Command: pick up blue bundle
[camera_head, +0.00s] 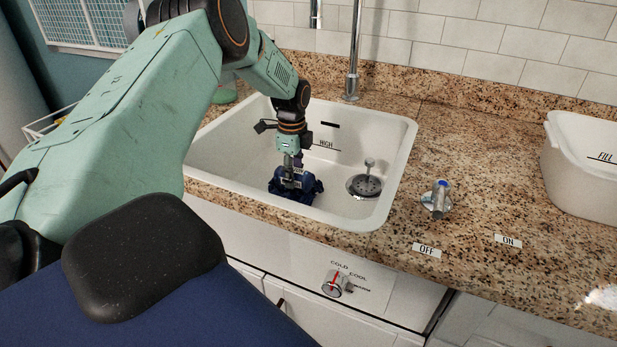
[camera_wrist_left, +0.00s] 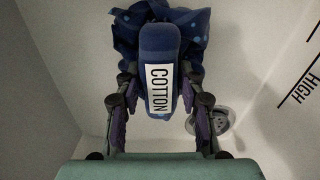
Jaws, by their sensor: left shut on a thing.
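The blue bundle (camera_head: 306,186) is dark blue cloth low in the white sink (camera_head: 405,150). My left gripper (camera_head: 291,172) reaches down into the sink and is shut on the bundle. In the left wrist view the bundle (camera_wrist_left: 160,45) shows lighter dots and a white label reading COTTON. The fingers of my left gripper (camera_wrist_left: 155,108) stand on both sides of its labelled part. Whether the bundle touches the sink floor is hard to tell. My right gripper is not in view.
A drain with a plug (camera_head: 367,183) lies right of the bundle. A tap (camera_head: 352,75) rises behind the sink. A small lever (camera_head: 438,198) stands on the granite counter (camera_head: 480,165), near OFF and ON labels. A white tub (camera_head: 585,165) marked FILL stands at right.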

